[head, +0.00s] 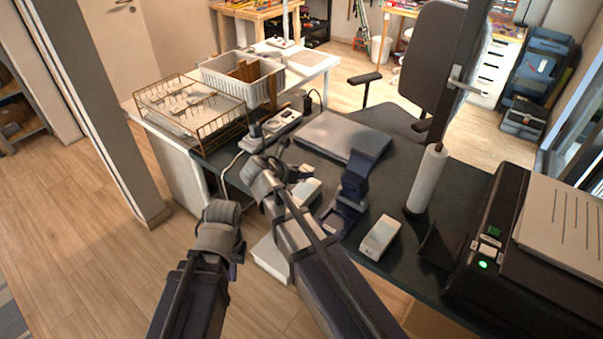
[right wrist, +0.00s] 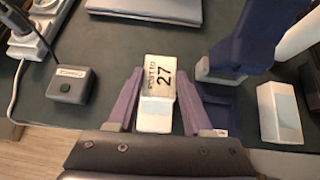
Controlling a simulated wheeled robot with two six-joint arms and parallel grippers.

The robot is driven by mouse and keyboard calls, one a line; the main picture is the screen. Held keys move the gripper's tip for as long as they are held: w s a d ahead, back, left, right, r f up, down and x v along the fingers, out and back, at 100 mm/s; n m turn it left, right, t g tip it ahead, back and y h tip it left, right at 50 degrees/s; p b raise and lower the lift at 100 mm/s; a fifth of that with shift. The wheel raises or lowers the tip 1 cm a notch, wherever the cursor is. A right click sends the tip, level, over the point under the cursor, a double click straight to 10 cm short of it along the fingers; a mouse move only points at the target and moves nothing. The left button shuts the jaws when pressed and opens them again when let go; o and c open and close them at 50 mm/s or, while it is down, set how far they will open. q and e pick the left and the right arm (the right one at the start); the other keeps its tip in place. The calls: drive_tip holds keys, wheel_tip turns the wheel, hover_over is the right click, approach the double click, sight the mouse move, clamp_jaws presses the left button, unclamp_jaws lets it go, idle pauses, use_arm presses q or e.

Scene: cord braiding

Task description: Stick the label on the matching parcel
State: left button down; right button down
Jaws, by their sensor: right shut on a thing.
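My right gripper (right wrist: 158,82) is shut on a small white block (right wrist: 153,121) with a label (right wrist: 161,76) printed with a large "27". Smaller print beside the number is hard to read. In the head view, my right gripper (head: 272,172) is over the left part of the dark desk, and its jaws are partly hidden. A white box (head: 380,237) lies on the desk to the right; it also shows in the right wrist view (right wrist: 280,113). My left gripper (head: 220,226) is at lower left, beside the desk; its fingers cannot be made out.
A navy stand (head: 354,190) is between the held block and the white box. A grey closed laptop-like slab (head: 340,136), a power strip (head: 281,122), a small grey cube (right wrist: 71,86), a white roll (head: 428,178), a wire rack (head: 190,105) and a black printer (head: 492,235) surround the work area.

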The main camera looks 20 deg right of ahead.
drive_tip(key=shift+f+b, duration=3)
drive_tip(key=shift+f, duration=0.15)
drive_tip(key=shift+f+b, duration=0.25)
drive_tip(key=shift+b, duration=0.05)
unclamp_jaws()
drive_tip(key=shift+r, duration=0.15)
drive_tip(key=p+v, duration=0.3)
drive_tip(key=v, duration=0.2)
drive_tip(key=shift+s+a+r+p, duration=0.2)
drive_tip(key=shift+s+a+p, duration=0.05)
drive_tip(key=shift+a+p, duration=0.1)
